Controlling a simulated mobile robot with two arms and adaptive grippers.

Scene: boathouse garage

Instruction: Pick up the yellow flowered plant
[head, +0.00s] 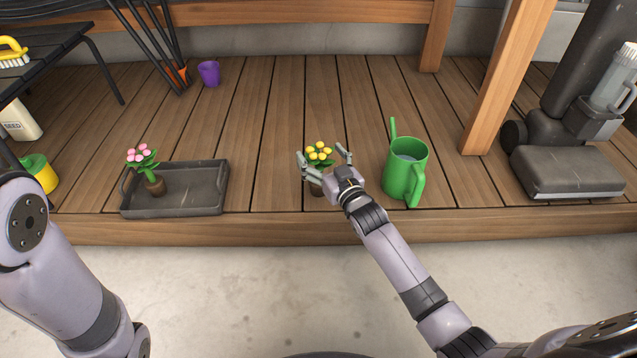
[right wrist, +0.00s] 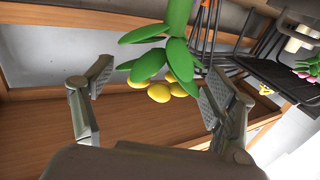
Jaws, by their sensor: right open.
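The yellow flowered plant (head: 319,152) stands on the wooden deck, with green leaves and a small brown base that is partly hidden by my gripper. My right gripper (head: 325,156) is open, with one finger on each side of the plant. In the right wrist view, the plant's green stem and leaves (right wrist: 148,66) and yellow blooms (right wrist: 160,92) show between the spread fingers of my right gripper (right wrist: 150,100). I cannot tell whether a finger touches it. My left arm shows at the left, but its gripper is out of view.
A green watering can (head: 405,172) stands close to the right of the plant. A dark tray (head: 205,188) holding a pink flowered plant (head: 146,168) lies to the left. A wooden post (head: 505,80) and a vacuum cleaner (head: 565,172) are further right. Deck between tray and plant is clear.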

